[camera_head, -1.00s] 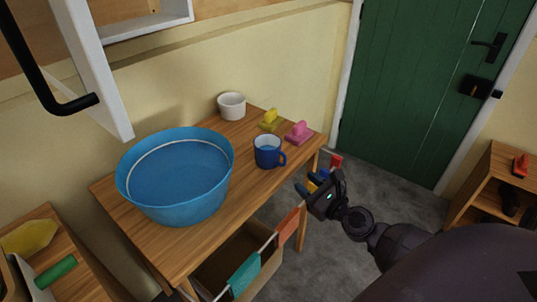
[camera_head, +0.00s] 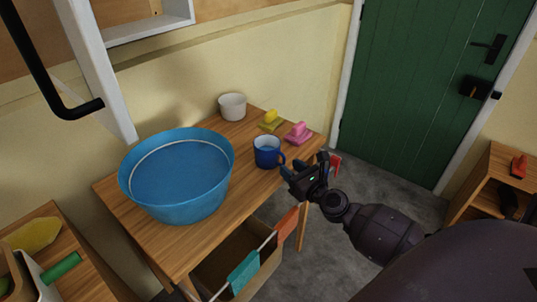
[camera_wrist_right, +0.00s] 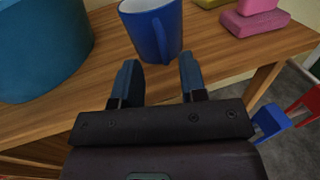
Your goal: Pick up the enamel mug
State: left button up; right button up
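The blue enamel mug (camera_head: 267,153) stands upright on the wooden table, its handle facing right toward my right gripper. In the right wrist view the mug (camera_wrist_right: 153,30) is just beyond the fingertips, with its handle pointing toward the gripper. My right gripper (camera_head: 287,172) is at the table's front right edge, close to the mug. In the right wrist view the gripper (camera_wrist_right: 160,75) has its fingers apart with nothing between them. My left gripper is not in view.
A large blue basin (camera_head: 180,205) takes up the table's (camera_head: 190,243) left part. A white cup (camera_head: 232,106), a yellow block (camera_head: 270,121) and a pink block (camera_head: 298,133) stand behind the mug. Cloths hang on a rail below the front edge. A green door (camera_head: 420,90) is at right.

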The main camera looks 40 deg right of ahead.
aim_at(284, 161)
jog(key=shift+w+d+f, duration=0.1)
jog(key=shift+w, duration=1)
jog(key=shift+w+d+f, duration=0.1)
jog(key=shift+w, duration=0.95)
jog(key=shift+c, duration=0.3)
grip_shut()
